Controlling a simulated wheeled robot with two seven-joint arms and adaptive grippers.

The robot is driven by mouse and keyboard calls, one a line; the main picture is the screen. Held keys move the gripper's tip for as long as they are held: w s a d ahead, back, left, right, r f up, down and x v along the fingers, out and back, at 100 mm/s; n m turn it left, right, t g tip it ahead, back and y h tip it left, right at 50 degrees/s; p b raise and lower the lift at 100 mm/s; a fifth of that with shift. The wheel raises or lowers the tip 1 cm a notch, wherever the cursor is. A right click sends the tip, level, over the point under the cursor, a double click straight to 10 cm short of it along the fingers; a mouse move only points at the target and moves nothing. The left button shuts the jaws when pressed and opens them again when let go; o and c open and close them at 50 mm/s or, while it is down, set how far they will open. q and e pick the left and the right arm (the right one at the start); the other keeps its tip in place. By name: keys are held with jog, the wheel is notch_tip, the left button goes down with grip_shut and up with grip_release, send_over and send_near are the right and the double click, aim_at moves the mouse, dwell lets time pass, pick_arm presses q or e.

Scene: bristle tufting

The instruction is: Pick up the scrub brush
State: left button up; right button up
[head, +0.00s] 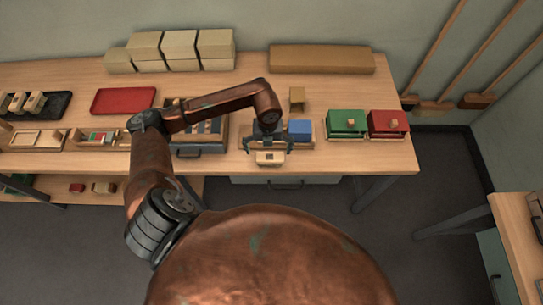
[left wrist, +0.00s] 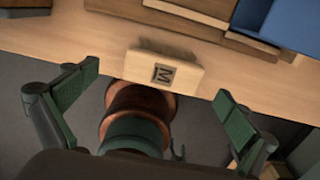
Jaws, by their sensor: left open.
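The scrub brush appears to be the pale wooden block marked with an M (left wrist: 162,73), with a dark fringe along its far side in the left wrist view. In the head view the pale block (head: 270,159) is at the front edge of the long table. My left gripper (head: 269,147) is open above it; in the left wrist view its two green-padded fingers (left wrist: 156,86) stand wide apart, one on each side of the block, with gaps to it. My right gripper is not in view.
A blue block (head: 300,130) sits in a wooden tray just right of the gripper. Green (head: 347,122) and red (head: 387,122) boxes stand further right. A compartment tray (head: 188,150) is to the left. A red tray (head: 123,100) lies further back.

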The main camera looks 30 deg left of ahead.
aim_at(270, 157)
pick_arm(q)
jog(key=shift+f, duration=0.3)
jog(key=shift+d+f, duration=0.15)
jog(key=shift+f, duration=0.25)
notch_tip(270, 157, down, 4)
jog(key=shift+d, duration=0.15)
jog(key=c, duration=1.3)
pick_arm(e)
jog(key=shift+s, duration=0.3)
